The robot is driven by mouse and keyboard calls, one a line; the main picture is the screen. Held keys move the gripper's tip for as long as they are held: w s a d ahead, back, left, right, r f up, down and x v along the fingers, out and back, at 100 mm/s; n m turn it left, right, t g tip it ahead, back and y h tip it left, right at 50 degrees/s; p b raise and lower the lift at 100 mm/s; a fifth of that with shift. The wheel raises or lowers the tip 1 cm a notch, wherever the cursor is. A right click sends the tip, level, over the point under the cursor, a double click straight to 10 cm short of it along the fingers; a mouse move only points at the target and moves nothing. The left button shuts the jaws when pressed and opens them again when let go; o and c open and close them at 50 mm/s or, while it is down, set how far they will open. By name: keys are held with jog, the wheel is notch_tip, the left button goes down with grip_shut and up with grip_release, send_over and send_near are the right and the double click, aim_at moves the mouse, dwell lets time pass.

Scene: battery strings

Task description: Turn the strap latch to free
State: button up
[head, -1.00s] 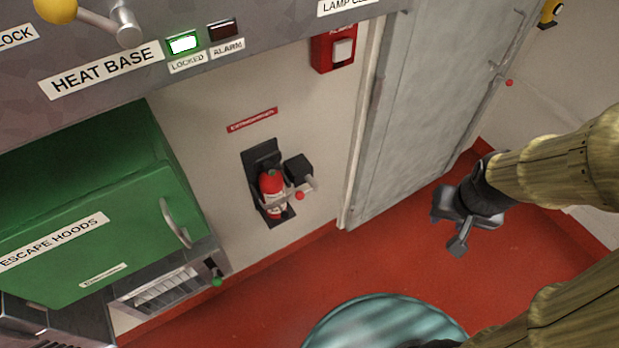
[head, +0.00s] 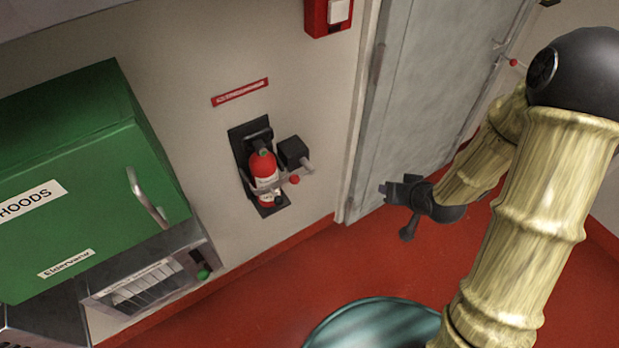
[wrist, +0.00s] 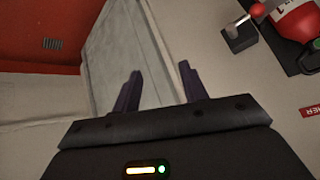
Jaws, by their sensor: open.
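The red fire extinguisher (head: 264,168) stands in a black wall bracket (head: 240,140) left of the door. The strap latch (head: 293,180) crosses its front as a thin lever with a red ball tip, beside a black block (head: 292,152). In the wrist view the extinguisher (wrist: 298,22) and the red ball tip (wrist: 257,10) are at the upper right, partly cut off. My gripper (head: 400,208) is open and empty, in front of the door, right of the latch and apart from it. Its two fingers (wrist: 160,88) also show in the wrist view.
A green escape-hoods cabinet (head: 85,190) with a handle is at the left, above a metal wall unit (head: 150,280). A grey door (head: 425,90) is behind my gripper. A round teal-topped object (head: 375,325) is at the bottom. The red floor between is clear.

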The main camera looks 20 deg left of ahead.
aim_at(314, 172)
jog(key=s+a+f+m+t+y+b, duration=0.1)
jog(key=a+f+m+t+y+b, duration=0.3)
jog(key=a+f+y+b, duration=0.5)
notch_tip(314, 172, down, 2)
jog(key=shift+s+a+f+t+b, duration=0.15)
jog(key=shift+s+a+t+b, duration=0.3)
jog(key=shift+a, duration=0.8)
jog(key=shift+w+a, duration=0.1)
jog(key=shift+w, duration=0.05)
jog(key=x, duration=1.7)
jog(key=shift+a, duration=0.25)
jog(key=shift+y, duration=0.3)
grip_shut()
